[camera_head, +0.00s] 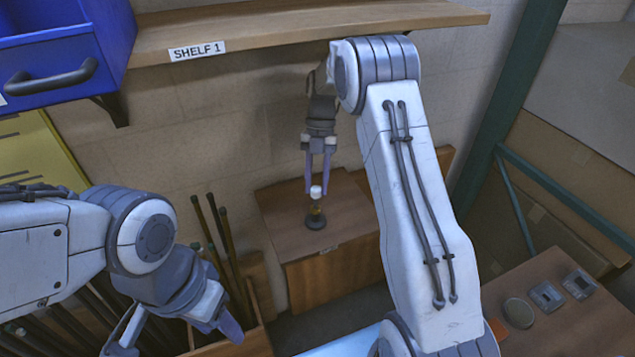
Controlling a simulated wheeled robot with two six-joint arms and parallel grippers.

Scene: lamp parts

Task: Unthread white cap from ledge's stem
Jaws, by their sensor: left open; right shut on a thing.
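The white cap (316,190) sits at the top of a short brass-coloured stem (316,208). The stem stands upright on a dark round base on the brown wooden ledge (278,215). My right gripper (316,188) reaches down from above, its two purple fingers on either side of the cap and shut on it. The cap appears to be still touching the stem; the threads are too small to make out. My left gripper (178,338) is open and empty at the lower left, well away from the ledge.
A wooden shelf labelled SHELF 1 (300,28) runs above, with a blue drawer unit (60,55) at its left. Dark rods (226,235) stand in a wooden bin near my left gripper. A green post (505,110) and a small table (560,325) are on the right.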

